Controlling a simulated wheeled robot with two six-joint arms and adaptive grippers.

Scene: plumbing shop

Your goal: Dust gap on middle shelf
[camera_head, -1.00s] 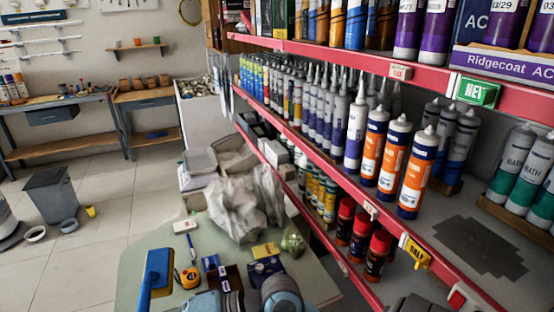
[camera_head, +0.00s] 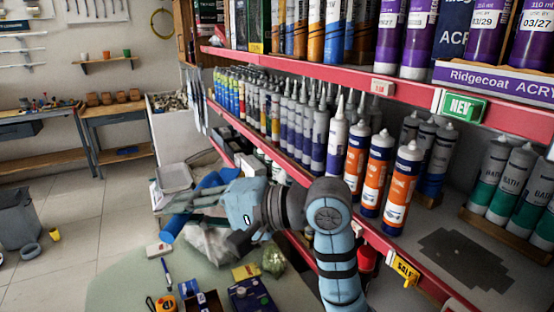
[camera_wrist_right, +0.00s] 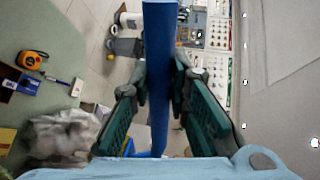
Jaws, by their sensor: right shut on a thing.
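My right gripper (camera_head: 188,200) reaches in from the lower middle, in front of the shelf's left part. It is shut on a blue duster (camera_head: 172,229), held above the table and apart from the shelves. In the right wrist view the blue duster (camera_wrist_right: 158,60) runs lengthwise between the green-padded fingers (camera_wrist_right: 160,88). The middle shelf (camera_head: 400,252) has a red front edge. My left gripper is out of view.
Cartridges stand close to the gap's left and back. The upper shelf edge with a green NEW tag (camera_head: 462,106) overhangs it. A yellow tag (camera_head: 405,271) hangs on the front edge. The table (camera_head: 120,280) below holds a tape measure (camera_head: 162,305) and small boxes.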

